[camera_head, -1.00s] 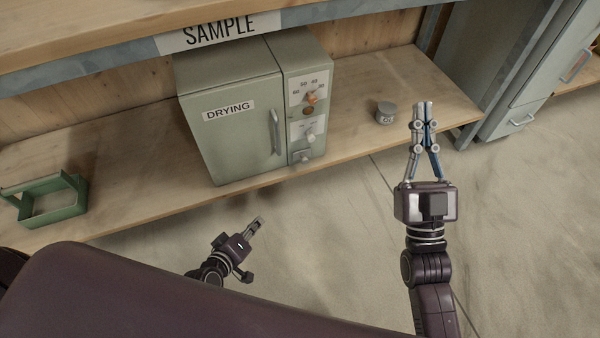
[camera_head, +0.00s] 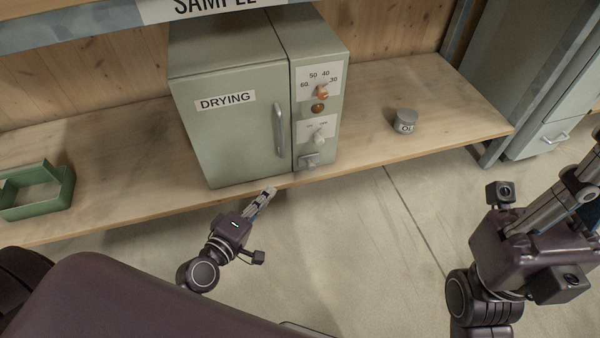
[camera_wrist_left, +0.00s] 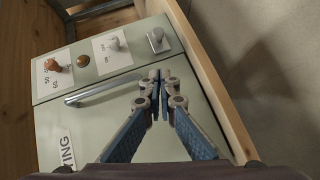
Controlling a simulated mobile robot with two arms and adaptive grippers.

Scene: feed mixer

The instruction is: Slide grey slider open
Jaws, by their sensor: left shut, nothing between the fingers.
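The grey slider (camera_head: 309,161) is a small grey block low on the control panel of the DRYING oven (camera_head: 235,130). It also shows in the left wrist view (camera_wrist_left: 157,40), beyond the fingertips and apart from them. My left gripper (camera_head: 269,191) is shut and empty, in front of the oven's lower edge, to the left of and below the slider. Its closed fingers also show in the left wrist view (camera_wrist_left: 160,76). My right gripper (camera_head: 588,175) is at the right edge, away from the oven. Its fingertips are cut off by the picture edge.
The oven door handle (camera_head: 279,130) is vertical, left of the panel. An orange knob (camera_head: 321,92) and a light knob (camera_head: 319,137) sit above the slider. A grey jar (camera_head: 405,121) stands right of the oven on the wooden shelf (camera_head: 455,115). A green tray (camera_head: 62,190) lies at left.

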